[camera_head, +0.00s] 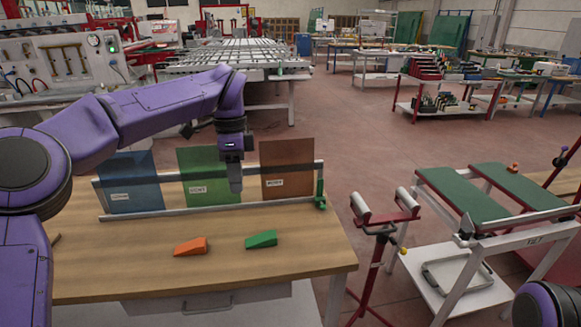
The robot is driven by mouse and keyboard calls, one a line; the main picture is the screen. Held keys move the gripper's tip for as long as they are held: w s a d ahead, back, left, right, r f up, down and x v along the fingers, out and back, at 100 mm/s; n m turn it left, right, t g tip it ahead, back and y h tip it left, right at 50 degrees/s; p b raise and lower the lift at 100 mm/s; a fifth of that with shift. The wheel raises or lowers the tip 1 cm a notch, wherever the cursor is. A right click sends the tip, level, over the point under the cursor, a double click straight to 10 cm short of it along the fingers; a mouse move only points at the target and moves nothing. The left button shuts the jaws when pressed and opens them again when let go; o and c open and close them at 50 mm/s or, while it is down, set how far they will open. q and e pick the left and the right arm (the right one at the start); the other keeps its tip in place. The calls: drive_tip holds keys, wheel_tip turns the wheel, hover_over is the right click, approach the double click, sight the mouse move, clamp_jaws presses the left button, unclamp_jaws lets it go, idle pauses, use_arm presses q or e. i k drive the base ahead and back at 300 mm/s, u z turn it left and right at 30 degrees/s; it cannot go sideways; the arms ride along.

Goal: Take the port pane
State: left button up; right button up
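Three tinted panes stand upright side by side in a metal rack (225,207) on the wooden table: a blue pane (130,172) at the left, a green pane (197,165) in the middle and a brown pane (298,160) at the right. Each bears a small white label, too small to read surely, so I cannot tell which is the port pane. My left gripper (235,181) points down at the green pane's right edge, in front of it in the picture. Its fingers overlap, so opening and contact are unclear. My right gripper is out of view.
An orange wedge (191,246) and a green wedge (262,239) lie on the table (130,270) before the rack. A red roller stand (377,250) and a green-topped tilt table (462,195) stand to the right.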

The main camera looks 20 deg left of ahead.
sight(287, 166)
drive_tip(key=i, duration=1.25)
